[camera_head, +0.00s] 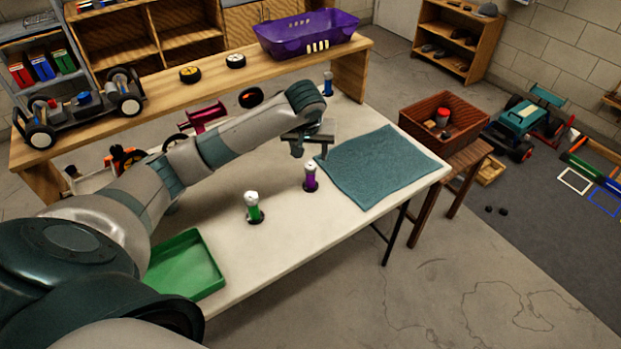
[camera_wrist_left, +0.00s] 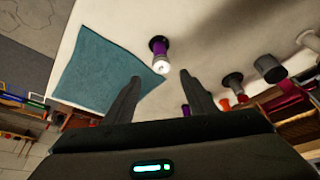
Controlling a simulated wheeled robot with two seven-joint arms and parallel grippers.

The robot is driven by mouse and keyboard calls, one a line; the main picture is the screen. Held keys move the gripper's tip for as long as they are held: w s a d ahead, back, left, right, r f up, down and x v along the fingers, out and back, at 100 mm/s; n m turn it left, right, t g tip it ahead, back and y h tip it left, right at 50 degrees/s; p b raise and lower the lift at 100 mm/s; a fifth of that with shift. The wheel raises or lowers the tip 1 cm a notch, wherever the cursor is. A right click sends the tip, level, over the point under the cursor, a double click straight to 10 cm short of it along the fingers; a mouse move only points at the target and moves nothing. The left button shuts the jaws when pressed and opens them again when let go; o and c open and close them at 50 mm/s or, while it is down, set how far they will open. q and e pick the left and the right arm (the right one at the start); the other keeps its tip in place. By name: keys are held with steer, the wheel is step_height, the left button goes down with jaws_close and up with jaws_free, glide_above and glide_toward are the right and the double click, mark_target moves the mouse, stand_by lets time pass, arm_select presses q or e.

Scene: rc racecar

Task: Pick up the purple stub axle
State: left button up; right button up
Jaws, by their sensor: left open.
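The purple stub axle (camera_head: 310,178) stands upright on the white table, left of the teal cloth. In the left wrist view it (camera_wrist_left: 159,48) shows beyond and between my fingertips, with its pale tip toward me. My left gripper (camera_head: 311,150) hangs over the table just behind and above the axle. In the left wrist view its fingers (camera_wrist_left: 160,78) are apart with nothing held between them. A green stub axle (camera_head: 254,210) stands to the left of the purple one, nearer the front edge. My right gripper is not in view.
A teal cloth (camera_head: 375,168) lies at the table's right end. A green tray (camera_head: 186,267) is at the front left. A raised wooden shelf behind bears a purple basket (camera_head: 308,36), wheels and a car chassis (camera_head: 80,108). A blue-marked axle (camera_head: 328,84) stands farther back.

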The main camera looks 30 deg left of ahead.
mark_target(311, 166)
arm_select(q)
steer(key=p+x, duration=0.1)
steer(key=x, duration=0.8)
steer(key=shift+w+f+p, duration=0.1)
steer(key=shift+f+p, duration=0.2)
steer(key=shift+p, duration=0.05)
steer(key=shift+p+x, duration=0.6)
steer(key=shift+x, duration=0.4)
steer(key=shift+p+x, duration=0.3)
steer(key=shift+x, duration=1.3)
steer(key=shift+a, duration=0.15)
steer(key=c, duration=1.1)
